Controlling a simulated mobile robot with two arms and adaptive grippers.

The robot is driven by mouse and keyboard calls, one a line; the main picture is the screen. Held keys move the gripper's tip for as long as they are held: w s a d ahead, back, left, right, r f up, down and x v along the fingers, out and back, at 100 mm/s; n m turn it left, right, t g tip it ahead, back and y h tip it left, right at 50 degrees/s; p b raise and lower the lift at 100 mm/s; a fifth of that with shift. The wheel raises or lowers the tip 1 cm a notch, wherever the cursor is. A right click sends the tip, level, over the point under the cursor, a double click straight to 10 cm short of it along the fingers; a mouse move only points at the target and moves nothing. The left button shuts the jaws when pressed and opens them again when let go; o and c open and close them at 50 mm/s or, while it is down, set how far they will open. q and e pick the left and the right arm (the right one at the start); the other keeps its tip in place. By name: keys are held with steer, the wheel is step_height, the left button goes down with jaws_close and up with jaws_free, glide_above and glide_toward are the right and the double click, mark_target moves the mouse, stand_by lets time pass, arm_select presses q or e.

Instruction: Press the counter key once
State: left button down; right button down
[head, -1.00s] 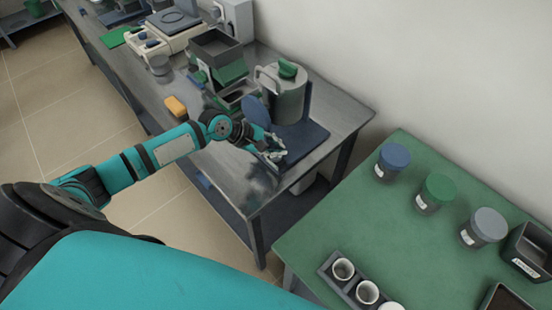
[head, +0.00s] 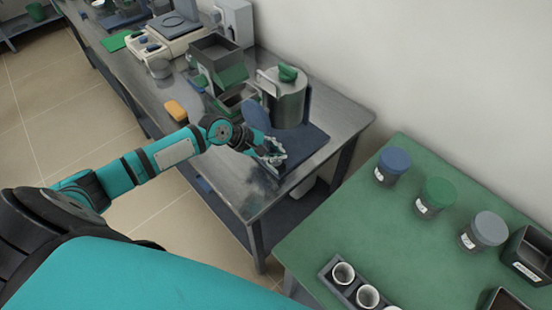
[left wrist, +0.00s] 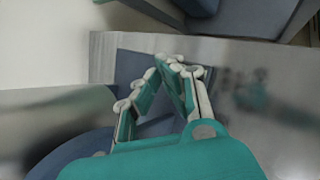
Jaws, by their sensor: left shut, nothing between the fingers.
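My left gripper (head: 274,158) is shut and empty. It is over the front of the dark blue base (head: 306,142) of a device with a metal cylinder (head: 289,103) and a green knob on top. In the left wrist view the fingertips (left wrist: 181,64) meet over a dark blue surface. A blue round disc (head: 256,114) stands just behind the gripper. I cannot make out the counter key; the gripper and wrist hide part of the base. Whether the fingers touch anything is unclear. My right gripper is not in view.
A green table (head: 345,222) at the right holds lidded jars and a rack of white cups. Bare bench lies in front of the device.

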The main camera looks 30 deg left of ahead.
arm_select(q)
steer(key=shift+f, duration=0.15)
stand_by(0.3)
steer(key=shift+f, duration=0.25)
steer(key=shift+f, duration=0.55)
stand_by(0.7)
steer(key=shift+r+p, duration=0.95)
steer(key=shift+p, duration=0.35)
step_height(320, 180, up, 5)
steer(key=p, duration=0.6)
